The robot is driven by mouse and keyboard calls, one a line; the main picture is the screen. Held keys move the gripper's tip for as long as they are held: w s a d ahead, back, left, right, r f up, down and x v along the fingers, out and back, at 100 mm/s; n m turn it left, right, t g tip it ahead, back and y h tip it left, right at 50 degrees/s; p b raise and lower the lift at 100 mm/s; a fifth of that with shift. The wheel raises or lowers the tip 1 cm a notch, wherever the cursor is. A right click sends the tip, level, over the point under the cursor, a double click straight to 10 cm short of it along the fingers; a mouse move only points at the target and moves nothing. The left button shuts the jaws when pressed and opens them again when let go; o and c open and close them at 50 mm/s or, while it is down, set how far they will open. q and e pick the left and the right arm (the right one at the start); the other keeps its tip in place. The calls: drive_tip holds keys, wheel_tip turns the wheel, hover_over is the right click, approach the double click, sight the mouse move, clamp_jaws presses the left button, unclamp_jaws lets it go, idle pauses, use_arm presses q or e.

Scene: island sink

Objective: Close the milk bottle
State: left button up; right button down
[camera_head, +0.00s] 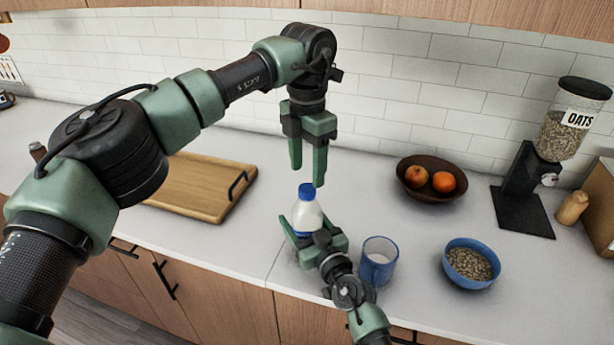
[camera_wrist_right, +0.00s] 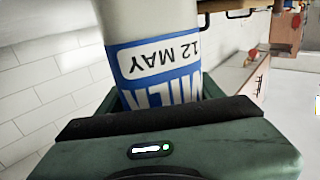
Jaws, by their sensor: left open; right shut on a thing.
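The white milk bottle (camera_head: 306,213) stands upright on the counter with a blue cap (camera_head: 306,191) on its top. Its blue-and-white label shows close up in the right wrist view (camera_wrist_right: 155,65). My right gripper (camera_head: 306,232) is shut on the bottle's lower body from the front. My left gripper (camera_head: 308,172) points straight down above the bottle, open and empty, its fingers apart with their tips just above the cap. I cannot tell from here how tightly the cap sits.
A glass (camera_head: 378,262) stands close to the right of my right gripper. A blue bowl of oats (camera_head: 470,264), a fruit bowl (camera_head: 416,186) and an oats dispenser (camera_head: 522,200) are further right. A wooden board (camera_head: 190,190) lies to the left.

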sight(307, 188)
use_arm(q)
drive_tip(key=shift+c, duration=0.3)
drive_tip(key=n, duration=0.1)
drive_tip(key=r+n, duration=0.1)
drive_tip(key=shift+r+n, duration=0.3)
drive_tip(key=shift+n, duration=0.1)
drive_tip(key=r+n, duration=0.1)
drive_tip(key=n, duration=0.1)
drive_tip(key=r+n, duration=0.1)
drive_tip(key=n, duration=0.1)
drive_tip(key=shift+f, duration=4.05)
